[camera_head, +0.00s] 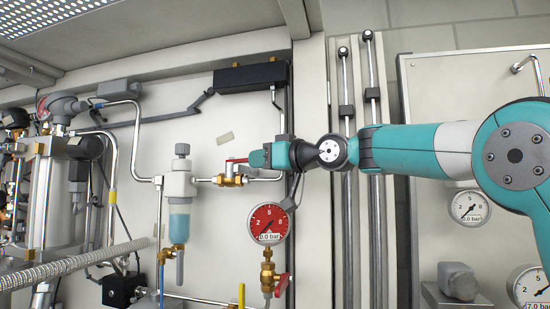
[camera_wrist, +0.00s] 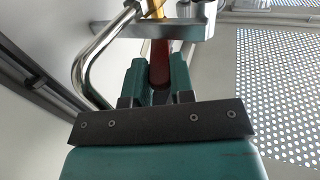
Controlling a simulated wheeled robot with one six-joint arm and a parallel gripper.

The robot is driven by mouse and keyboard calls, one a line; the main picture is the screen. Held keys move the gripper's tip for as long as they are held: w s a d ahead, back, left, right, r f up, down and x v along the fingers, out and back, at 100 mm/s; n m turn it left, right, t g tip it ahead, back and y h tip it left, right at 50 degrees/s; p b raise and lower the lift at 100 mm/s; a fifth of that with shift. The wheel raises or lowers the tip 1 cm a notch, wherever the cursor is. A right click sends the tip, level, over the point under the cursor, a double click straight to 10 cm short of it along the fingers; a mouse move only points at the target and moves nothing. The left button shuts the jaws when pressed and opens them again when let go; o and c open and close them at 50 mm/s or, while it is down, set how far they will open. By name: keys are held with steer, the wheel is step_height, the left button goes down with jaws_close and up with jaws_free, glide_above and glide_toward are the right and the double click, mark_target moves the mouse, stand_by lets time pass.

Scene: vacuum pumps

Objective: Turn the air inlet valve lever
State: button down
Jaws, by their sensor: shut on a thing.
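The air inlet valve is a small brass valve (camera_head: 229,181) on the horizontal pipe at the middle of the panel. Its red lever (camera_head: 236,161) points right, toward my gripper (camera_head: 250,159). In the wrist view the red lever (camera_wrist: 160,62) lies between the two teal fingers of my gripper (camera_wrist: 158,80), which is shut on it. The lever's outer end is hidden by the fingers in the head view.
A red-faced gauge (camera_head: 268,223) reading 0.0 bar hangs below my gripper, with another red-handled brass valve (camera_head: 270,275) under it. A filter with a blue bowl (camera_head: 180,215) stands left of the inlet valve. A black box (camera_head: 250,77) is above.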

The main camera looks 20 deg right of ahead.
steer(key=c, duration=1)
jaws_free()
steer(key=b+v, duration=0.7)
steer(key=v, duration=1)
steer(key=shift+s, duration=0.25)
